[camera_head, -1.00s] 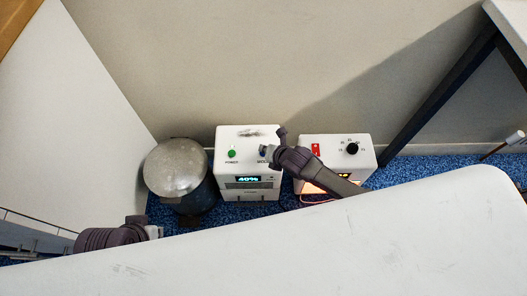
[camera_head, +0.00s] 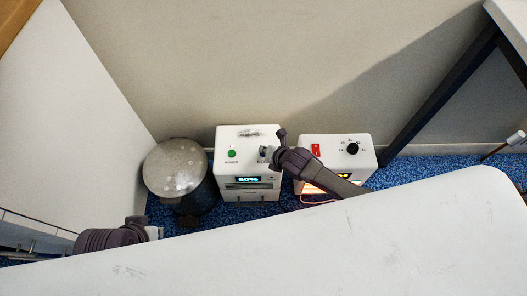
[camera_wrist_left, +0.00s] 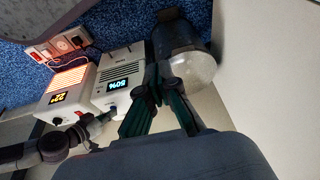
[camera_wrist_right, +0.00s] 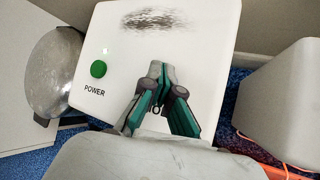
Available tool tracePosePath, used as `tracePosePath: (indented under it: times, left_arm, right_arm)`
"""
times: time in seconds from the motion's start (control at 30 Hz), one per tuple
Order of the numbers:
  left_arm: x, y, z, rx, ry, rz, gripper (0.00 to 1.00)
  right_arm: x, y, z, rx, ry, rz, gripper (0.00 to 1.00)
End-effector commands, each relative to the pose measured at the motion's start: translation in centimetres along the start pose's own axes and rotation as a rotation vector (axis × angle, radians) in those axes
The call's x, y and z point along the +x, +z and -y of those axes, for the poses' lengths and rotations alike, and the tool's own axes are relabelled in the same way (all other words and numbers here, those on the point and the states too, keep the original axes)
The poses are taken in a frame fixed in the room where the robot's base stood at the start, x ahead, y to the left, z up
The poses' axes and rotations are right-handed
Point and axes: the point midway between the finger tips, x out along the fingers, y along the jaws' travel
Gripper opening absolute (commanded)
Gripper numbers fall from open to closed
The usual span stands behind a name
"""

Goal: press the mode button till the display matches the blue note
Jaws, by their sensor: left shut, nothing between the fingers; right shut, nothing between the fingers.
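The white unit (camera_head: 247,137) stands on the floor by the wall. Its lit display (camera_head: 248,180) reads 50% and also shows in the left wrist view (camera_wrist_left: 118,84). A blue button (camera_wrist_left: 113,109), which I take as the mode button, shows beside my right gripper in the left wrist view; my fingers cover it in the right wrist view. My right gripper (camera_head: 266,154) is shut and empty over the unit's top, at the button; I cannot tell whether it touches. My left gripper (camera_head: 157,232) is shut and empty at lower left. I see no blue note.
A green power button (camera_head: 232,154) is left on the unit's top. A second white unit (camera_head: 330,142) with a red switch, black dial and orange glow stands to the right. A metal-lidded bin (camera_head: 172,167) stands left. A white surface (camera_head: 330,235) fills the foreground.

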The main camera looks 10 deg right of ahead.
Motion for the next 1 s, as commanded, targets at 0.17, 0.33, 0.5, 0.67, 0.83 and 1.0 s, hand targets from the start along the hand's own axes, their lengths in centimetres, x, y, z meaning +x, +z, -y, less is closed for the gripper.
tracePosePath:
  times: [0.17,0.33,0.5,0.67,0.83,1.0]
  left_arm:
    - [-0.6,-0.3,0.0,0.0,0.0,-0.003,0.0]
    - [0.1,-0.3,0.1,0.001,0.0,0.012,0.0]
    - [0.6,-0.4,0.0,0.001,0.0,0.009,0.0]
    - [0.5,-0.5,0.0,0.001,0.0,0.006,0.0]
    - [1.8,-0.6,-0.2,0.001,0.005,0.014,0.0]
    - [3.5,-0.3,-0.2,0.003,0.006,0.025,0.0]
  right_arm:
    - [-0.7,0.4,-0.4,-0.002,-0.002,-0.002,0.0]
    - [-1.2,0.8,-0.7,-0.002,-0.003,-0.001,0.0]
    - [-1.1,0.7,-0.7,-0.001,-0.002,-0.001,0.0]
    - [-1.1,0.7,-0.7,-0.001,-0.001,-0.001,0.0]
    - [-1.5,1.0,-1.0,-0.001,-0.001,-0.001,0.0]
    - [-1.8,1.3,-1.2,-0.001,-0.001,-0.001,0.0]
